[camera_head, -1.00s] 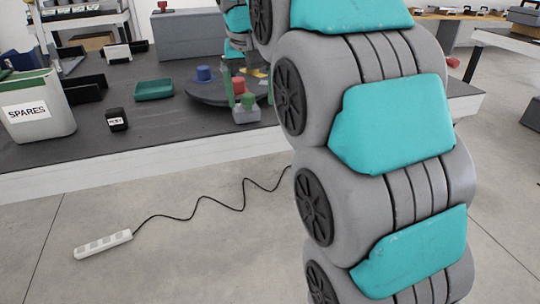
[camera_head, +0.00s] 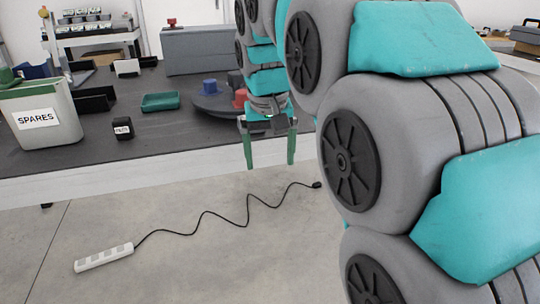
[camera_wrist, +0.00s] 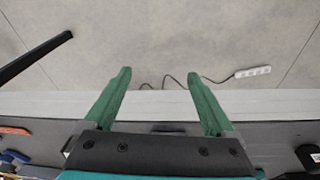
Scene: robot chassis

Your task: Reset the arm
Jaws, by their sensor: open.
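My gripper (camera_head: 269,164) hangs in front of the table's front edge in the head view, its two green fingers pointing down and spread apart. Nothing is between the fingers. In the wrist view my gripper (camera_wrist: 157,76) also shows open and empty, above the table edge and the floor. My grey and teal arm fills the right of the head view and hides part of the table.
On the dark table (camera_head: 170,140) stand a SPARES bin (camera_head: 40,112), a small black box (camera_head: 123,128), a green tray (camera_head: 160,101) and a turntable (camera_head: 210,105) with a blue piece (camera_head: 210,87). A white power strip (camera_head: 104,257) with its cord lies on the floor.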

